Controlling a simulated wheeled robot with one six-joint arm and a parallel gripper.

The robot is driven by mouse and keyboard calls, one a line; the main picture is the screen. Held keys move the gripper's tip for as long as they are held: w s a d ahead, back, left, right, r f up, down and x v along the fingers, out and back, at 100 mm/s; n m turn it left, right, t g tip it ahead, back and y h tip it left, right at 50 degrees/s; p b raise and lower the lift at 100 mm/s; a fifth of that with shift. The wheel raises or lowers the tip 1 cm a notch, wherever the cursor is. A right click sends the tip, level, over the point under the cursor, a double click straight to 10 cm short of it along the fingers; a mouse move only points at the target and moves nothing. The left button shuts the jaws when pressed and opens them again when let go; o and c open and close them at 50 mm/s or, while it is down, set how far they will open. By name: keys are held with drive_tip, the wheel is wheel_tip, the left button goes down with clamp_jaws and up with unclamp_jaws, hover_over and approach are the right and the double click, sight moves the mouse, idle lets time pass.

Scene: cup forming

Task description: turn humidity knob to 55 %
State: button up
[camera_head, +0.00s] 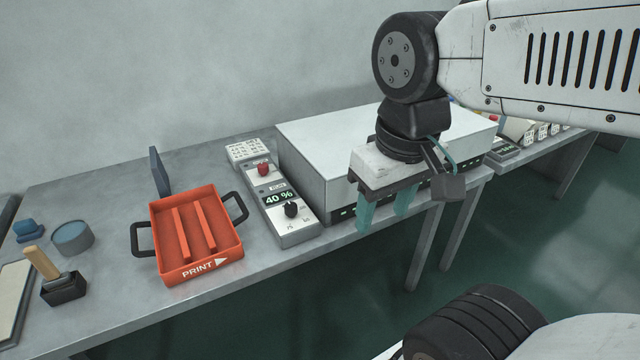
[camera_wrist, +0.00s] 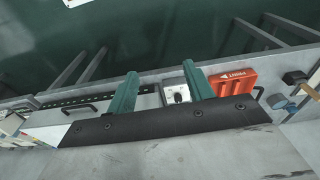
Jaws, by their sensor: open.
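The control box (camera_head: 296,234) stands on the table beside the large white unit. Its display (camera_head: 279,198) reads 40 %. The black humidity knob (camera_head: 291,210) sits below the display, and a red knob (camera_head: 263,169) sits above it. My gripper (camera_head: 385,210) is open and empty, with teal fingers pointing down, to the right of the control box and in front of the white unit. In the wrist view, the black knob (camera_wrist: 179,97) shows between my two fingers (camera_wrist: 160,90), apart from them. The display is not readable there.
A large white unit (camera_head: 305,135) stands right of the control box. A red PRINT tray (camera_head: 190,262) with black handles is to the left. A wooden-handled tool (camera_head: 40,262) and a blue-grey round container (camera_head: 72,238) are at far left. The floor in front is clear.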

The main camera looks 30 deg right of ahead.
drive_tip(key=w+f+n, duration=0.2)
drive_tip(key=w+n, duration=0.2)
drive_tip(key=w, duration=1.1)
drive_tip(key=n+g, duration=0.1)
drive_tip(key=n, duration=0.4)
hover_over(290, 205)
wheel_tip(290, 205, down, 11)
drive_tip(key=shift+s+d+r, duration=0.1)
wheel_tip(290, 205, down, 8)
drive_tip(key=shift+r, duration=0.1)
drive_tip(key=c, duration=1)
